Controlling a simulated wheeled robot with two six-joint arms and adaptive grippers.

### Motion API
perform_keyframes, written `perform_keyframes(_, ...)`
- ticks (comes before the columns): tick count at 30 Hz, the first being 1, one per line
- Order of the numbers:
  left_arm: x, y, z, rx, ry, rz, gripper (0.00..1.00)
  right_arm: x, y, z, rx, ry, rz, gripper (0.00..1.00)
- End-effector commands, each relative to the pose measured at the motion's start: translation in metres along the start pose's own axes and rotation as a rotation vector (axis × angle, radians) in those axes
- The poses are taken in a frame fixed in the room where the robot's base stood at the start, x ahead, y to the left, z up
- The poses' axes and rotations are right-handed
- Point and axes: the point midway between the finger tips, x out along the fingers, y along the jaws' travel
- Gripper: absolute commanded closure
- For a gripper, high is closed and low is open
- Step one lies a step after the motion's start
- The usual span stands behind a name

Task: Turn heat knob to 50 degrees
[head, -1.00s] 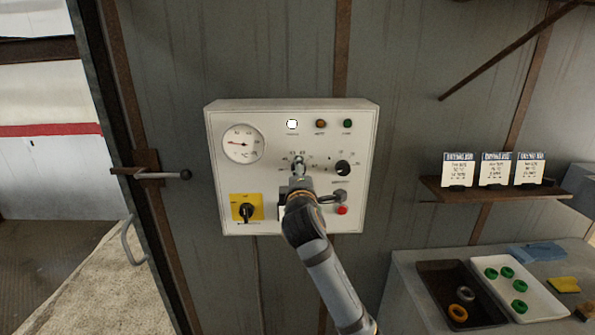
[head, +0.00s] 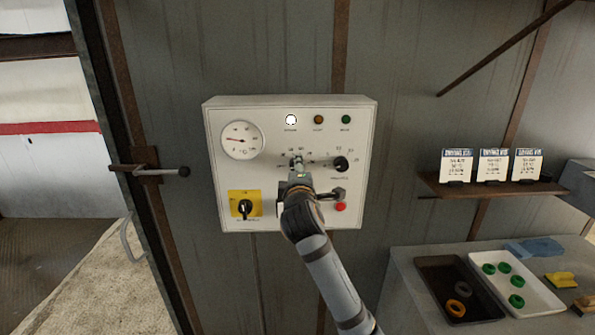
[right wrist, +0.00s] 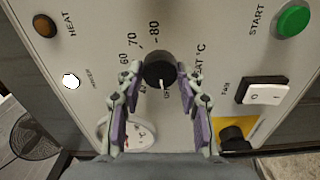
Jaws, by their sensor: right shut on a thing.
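The heat knob (right wrist: 159,69) is round and black, marked HEAT °C, in the middle of the right wrist view. The scale figures 60, 70 and 80 show around it, and a pale line on the knob points toward the bottom of that view. My right gripper (right wrist: 161,78) is shut on the knob, with one purple-padded finger on each side. In the head view my right gripper (head: 297,166) is at the middle of the white control panel (head: 215,175) and mostly hides the knob. My left gripper is not in view.
Around the knob are a dial gauge (head: 241,140), a second black knob (head: 341,163), a yellow-backed switch (head: 235,209) and a red button (head: 340,207). The white lamp (head: 291,120) looks lit. Card shelf (head: 445,188) and trays (head: 433,262) stand right, clear of my arm.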

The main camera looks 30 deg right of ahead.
Motion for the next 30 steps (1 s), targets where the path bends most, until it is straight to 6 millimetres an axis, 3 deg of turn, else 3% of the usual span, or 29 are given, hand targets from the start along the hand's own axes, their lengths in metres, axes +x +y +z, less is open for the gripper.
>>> perform_keyframes(30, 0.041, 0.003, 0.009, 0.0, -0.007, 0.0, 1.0, 0.0, -0.003, 0.0, 0.905, 0.001, 0.001, 0.94)
